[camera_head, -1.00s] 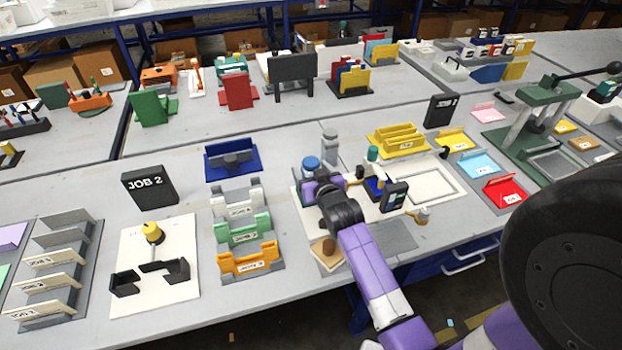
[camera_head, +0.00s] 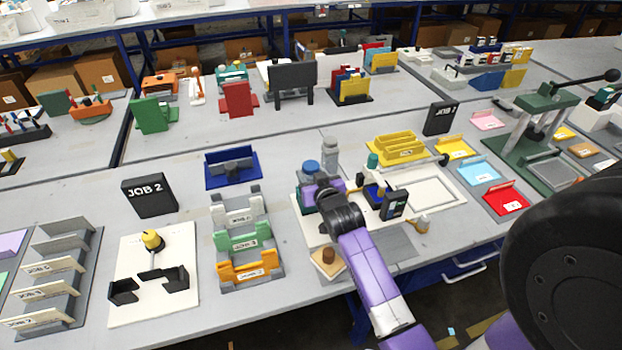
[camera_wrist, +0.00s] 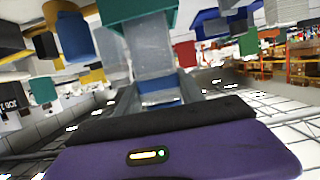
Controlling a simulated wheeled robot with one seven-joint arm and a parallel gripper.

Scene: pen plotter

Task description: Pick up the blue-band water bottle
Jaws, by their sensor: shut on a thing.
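A bottle with a blue top (camera_head: 311,167), which I take for the blue-band water bottle, stands upright at my gripper in the head view. Its lower part is hidden by my purple wrist. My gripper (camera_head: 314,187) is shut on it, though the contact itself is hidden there. In the wrist view, grey parts reach from my purple gripper housing toward a teal block (camera_wrist: 142,14) at the top edge; I cannot tell whether the block is held.
A grey bottle (camera_head: 330,153) stands just behind. A teal-capped item (camera_head: 372,161) and a dark device (camera_head: 394,205) are to the right. A blue tray (camera_head: 231,170) and coloured racks (camera_head: 243,240) stand to the left. A wooden block (camera_head: 328,257) lies in front.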

